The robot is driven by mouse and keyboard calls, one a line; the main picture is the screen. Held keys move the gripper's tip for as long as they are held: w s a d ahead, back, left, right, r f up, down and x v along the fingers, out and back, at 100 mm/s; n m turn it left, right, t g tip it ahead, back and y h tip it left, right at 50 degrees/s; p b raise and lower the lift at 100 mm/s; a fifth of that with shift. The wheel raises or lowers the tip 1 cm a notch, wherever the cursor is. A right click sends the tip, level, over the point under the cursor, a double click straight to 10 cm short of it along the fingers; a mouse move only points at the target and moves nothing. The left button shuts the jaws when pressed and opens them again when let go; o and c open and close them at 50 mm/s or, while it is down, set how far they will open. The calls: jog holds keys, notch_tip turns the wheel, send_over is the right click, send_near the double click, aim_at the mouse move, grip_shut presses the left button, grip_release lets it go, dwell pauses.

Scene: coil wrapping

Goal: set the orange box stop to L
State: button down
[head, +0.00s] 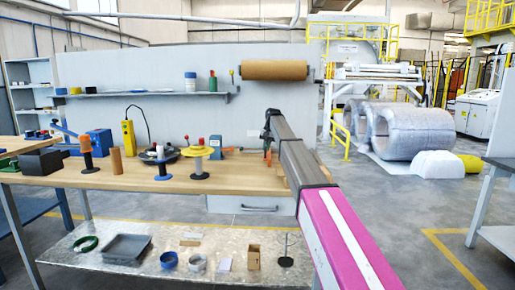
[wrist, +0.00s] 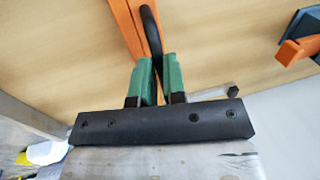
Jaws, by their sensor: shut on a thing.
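In the wrist view, my gripper (wrist: 157,68) has its two green fingers closed around the lower end of a black curved piece (wrist: 151,28), like a lever or handle. An orange bar (wrist: 129,22) runs beside this piece and passes behind the fingers. No L mark can be read. In the head view, my arm reaches over the right end of the wooden bench and covers most of the gripper. A small bit of orange (head: 268,157) shows beside the arm there. Whether it is the same orange part, I cannot tell.
A blue and orange device (wrist: 300,45) lies right of the gripper in the wrist view. On the bench (head: 235,180) stand a yellow-topped spool (head: 198,155), a yellow control box (head: 128,134) and other spools. The lower shelf (head: 140,245) holds a grey tray and small items.

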jog(key=c, duration=1.2)
grip_release()
jog(key=shift+r, duration=0.1)
jog(key=r, duration=0.3)
jog(key=d+r, duration=0.1)
jog(key=r, duration=0.3)
jog(key=d+r, duration=0.1)
jog(key=r, duration=0.2)
jog(key=shift+d+r, duration=0.1)
jog(key=shift+r, duration=0.15)
